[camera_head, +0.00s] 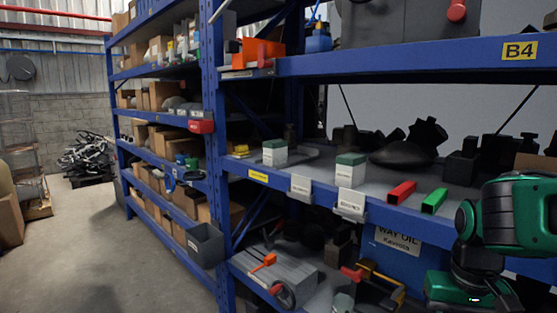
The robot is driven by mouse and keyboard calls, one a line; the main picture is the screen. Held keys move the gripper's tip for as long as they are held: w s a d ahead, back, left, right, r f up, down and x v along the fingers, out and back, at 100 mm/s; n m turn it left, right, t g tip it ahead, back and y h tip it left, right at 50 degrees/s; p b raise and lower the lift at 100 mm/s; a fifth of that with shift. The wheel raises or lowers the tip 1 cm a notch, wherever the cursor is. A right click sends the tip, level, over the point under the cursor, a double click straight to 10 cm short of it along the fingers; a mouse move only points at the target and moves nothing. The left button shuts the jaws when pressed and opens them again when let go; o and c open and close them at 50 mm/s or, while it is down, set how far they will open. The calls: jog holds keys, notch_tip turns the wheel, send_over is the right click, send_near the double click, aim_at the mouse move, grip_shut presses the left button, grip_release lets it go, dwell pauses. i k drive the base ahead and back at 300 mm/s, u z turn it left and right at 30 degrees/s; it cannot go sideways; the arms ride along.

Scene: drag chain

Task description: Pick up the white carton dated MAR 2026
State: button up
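Two white cartons with green tops stand upright on the middle blue shelf in the head view. The left carton (274,156) stands farther back along the shelf, and the right carton (350,174) stands nearer, to the left of a red block. The print on both is too small to read, so I cannot tell which is dated MAR 2026. My green and black arm shows at the right edge, in front of the shelf and well apart from both cartons. My gripper's fingers are not visible.
White tag holders (302,188) hang on the shelf's front edge below the cartons. A red block (402,192) and a green block (434,201) lie right of the cartons. Dark parts (408,147) stand behind. The upper shelf beam (420,63) runs above. Open floor (105,250) lies left.

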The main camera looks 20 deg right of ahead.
aim_at(274, 151)
jog(key=z, duration=0.7)
jog(key=k, duration=1.35)
jog(key=u, duration=0.5)
jog(key=i, duration=1.65)
